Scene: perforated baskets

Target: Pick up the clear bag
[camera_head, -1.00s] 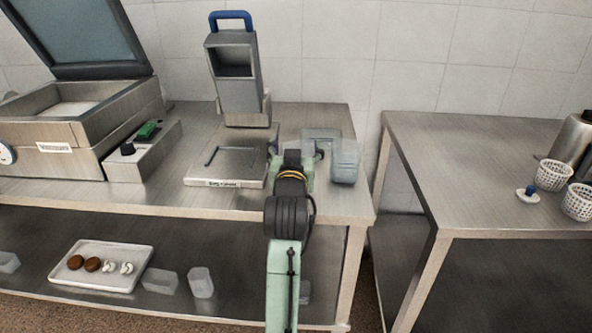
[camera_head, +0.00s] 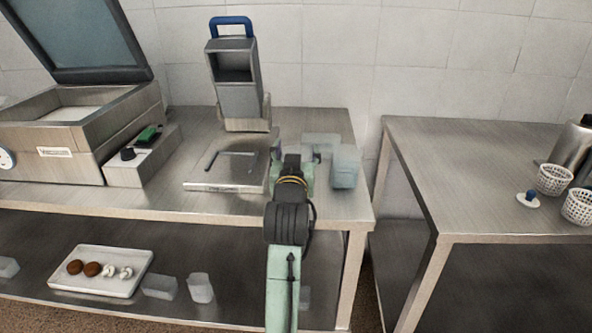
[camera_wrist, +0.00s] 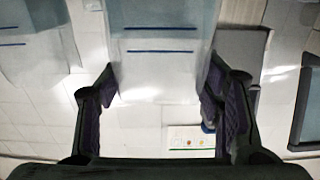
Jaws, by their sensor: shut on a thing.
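A clear bag (camera_wrist: 155,65) with a bluish upper part and two dark blue lines fills the middle of the wrist view. My gripper (camera_wrist: 160,82) is shut on this bag, with one dark finger at each side of it. In the head view my gripper (camera_head: 306,160) is above the right part of the steel table, partly hidden by my own arm. A second clear bag (camera_wrist: 35,45) shows at the left of the wrist view. In the head view a pale translucent bag (camera_head: 345,168) stands right of my gripper, and another shows just behind it (camera_head: 321,142). I cannot tell which is the held one.
A flat steel plate (camera_head: 222,172) and an upright grey device with a blue handle (camera_head: 238,85) stand left of my gripper. A lidded steel box (camera_head: 70,150) is farther left. The right table (camera_head: 450,150) holds white perforated baskets (camera_head: 555,181) and is bare on its left.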

